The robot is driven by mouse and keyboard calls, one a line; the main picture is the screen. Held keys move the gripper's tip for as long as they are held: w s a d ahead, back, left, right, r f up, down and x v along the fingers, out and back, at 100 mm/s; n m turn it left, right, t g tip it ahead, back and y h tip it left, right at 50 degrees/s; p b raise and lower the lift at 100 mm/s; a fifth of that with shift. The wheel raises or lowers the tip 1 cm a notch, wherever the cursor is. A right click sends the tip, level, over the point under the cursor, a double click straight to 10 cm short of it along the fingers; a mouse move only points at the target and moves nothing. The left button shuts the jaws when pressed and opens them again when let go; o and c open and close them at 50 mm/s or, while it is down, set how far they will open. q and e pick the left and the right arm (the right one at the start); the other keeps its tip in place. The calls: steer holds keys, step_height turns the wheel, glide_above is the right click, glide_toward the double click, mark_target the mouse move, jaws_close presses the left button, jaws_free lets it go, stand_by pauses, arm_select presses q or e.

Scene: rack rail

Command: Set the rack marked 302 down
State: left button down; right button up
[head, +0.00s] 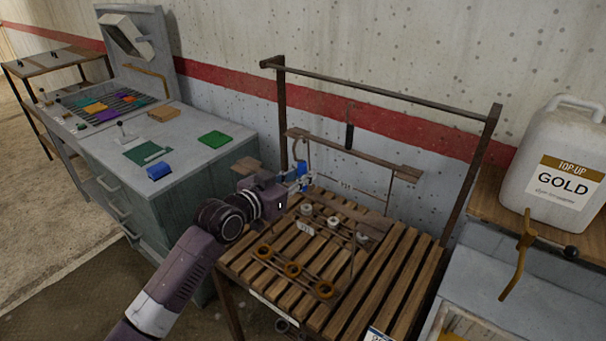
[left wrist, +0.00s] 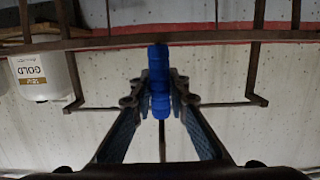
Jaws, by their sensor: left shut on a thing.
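My left gripper (head: 299,180) is shut on a blue grip (left wrist: 159,82), which shows between its two fingers in the left wrist view. The grip appears to belong to the rack, a thin brown metal frame with a crossbar (head: 352,152) and hanging rods. The rack is over the slatted wooden bench (head: 392,290). A small pale tag (head: 305,228) shows low on it; its number is too small to read surely. Gold rings (head: 292,269) and grey round pieces are at bench level. I cannot tell whether the rack touches the slats. My right gripper is not in view.
A tall dark rail frame (head: 390,90) stands behind the bench. A white jug marked GOLD (head: 556,160) is on a shelf at the right. A grey-green cabinet (head: 180,125) with coloured pieces stands left. Bare slats lie at the bench's right side.

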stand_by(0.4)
arm_select(q)
steer(key=c, duration=1.8)
jaws_free()
steer(key=shift+f, duration=0.1)
steer(key=shift+o, duration=0.9)
steer(key=shift+f, duration=0.25)
steer(key=o, duration=1.5)
steer(key=shift+r, duration=0.1)
steer(key=shift+c, duration=0.2)
steer(key=shift+s, duration=0.1)
